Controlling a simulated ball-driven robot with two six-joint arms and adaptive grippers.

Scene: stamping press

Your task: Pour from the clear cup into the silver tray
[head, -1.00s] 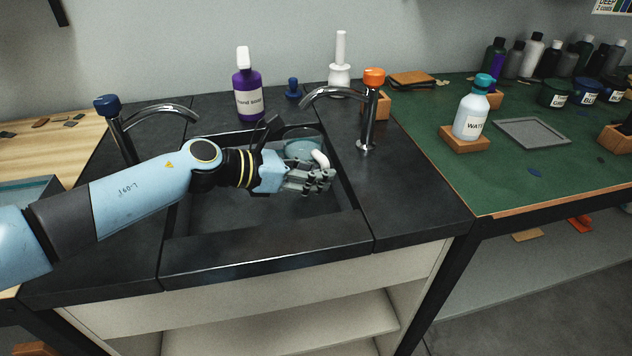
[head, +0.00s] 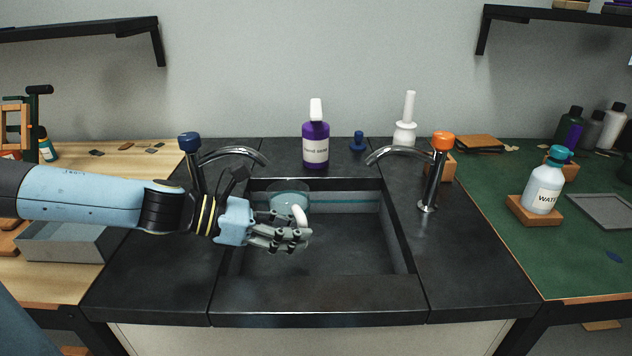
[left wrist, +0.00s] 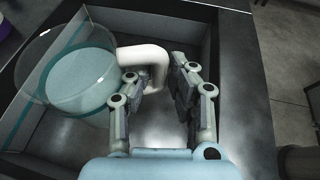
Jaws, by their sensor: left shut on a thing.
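The clear cup (head: 289,192) has a white curved handle (head: 300,214) and pale bluish liquid inside. It is over the sink's left part; my gripper partly hides it in the head view. In the left wrist view the cup (left wrist: 40,72) is at the left, with its handle (left wrist: 146,62) between my fingers. My left gripper (head: 290,238) is shut on the handle. A silver-grey deep tray (head: 62,248) stands on the wooden table at the left, partly behind my left arm. My right gripper is not in view.
The dark sink (head: 330,235) has a blue-topped tap (head: 192,160) at its left and an orange-topped tap (head: 436,175) at its right. A purple soap bottle (head: 315,145) stands behind. A flat grey tray (head: 605,210) and water bottle (head: 543,185) are at the right.

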